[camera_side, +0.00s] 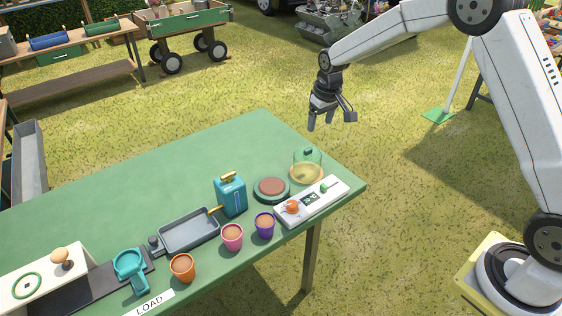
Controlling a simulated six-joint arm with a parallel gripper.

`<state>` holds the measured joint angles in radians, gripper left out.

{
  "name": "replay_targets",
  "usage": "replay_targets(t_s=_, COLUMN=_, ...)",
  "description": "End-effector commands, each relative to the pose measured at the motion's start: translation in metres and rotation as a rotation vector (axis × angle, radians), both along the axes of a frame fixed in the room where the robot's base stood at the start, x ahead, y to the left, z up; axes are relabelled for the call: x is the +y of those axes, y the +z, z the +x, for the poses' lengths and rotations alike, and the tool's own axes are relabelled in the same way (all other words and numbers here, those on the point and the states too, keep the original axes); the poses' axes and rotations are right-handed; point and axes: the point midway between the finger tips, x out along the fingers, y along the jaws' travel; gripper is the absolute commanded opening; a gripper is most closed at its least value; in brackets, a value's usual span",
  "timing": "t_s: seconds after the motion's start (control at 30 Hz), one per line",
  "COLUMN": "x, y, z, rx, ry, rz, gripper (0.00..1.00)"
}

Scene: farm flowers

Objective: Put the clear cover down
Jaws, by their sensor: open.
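My gripper (331,119) is open and empty. It hangs in the air above and beyond the table's far right corner, apart from the cover, with its fingers pointing down.
Close to the cover are a white panel (332,196) with an orange knob and a round brown-topped base (271,188). Purple (265,226), pink (232,238) and orange (182,268) pots, a teal can (231,197) and a grey tray (190,232) stand leftward. The table's far middle (150,180) is clear.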

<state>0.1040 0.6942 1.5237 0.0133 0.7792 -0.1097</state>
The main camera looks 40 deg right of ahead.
Motion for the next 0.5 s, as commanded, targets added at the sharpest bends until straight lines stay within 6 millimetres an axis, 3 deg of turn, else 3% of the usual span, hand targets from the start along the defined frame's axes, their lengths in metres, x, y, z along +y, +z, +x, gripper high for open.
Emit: replay_targets(t_s=0.5, x=0.035, y=0.019, z=-0.124, rx=-0.047, ry=0.002, rz=0.0, gripper=0.78)
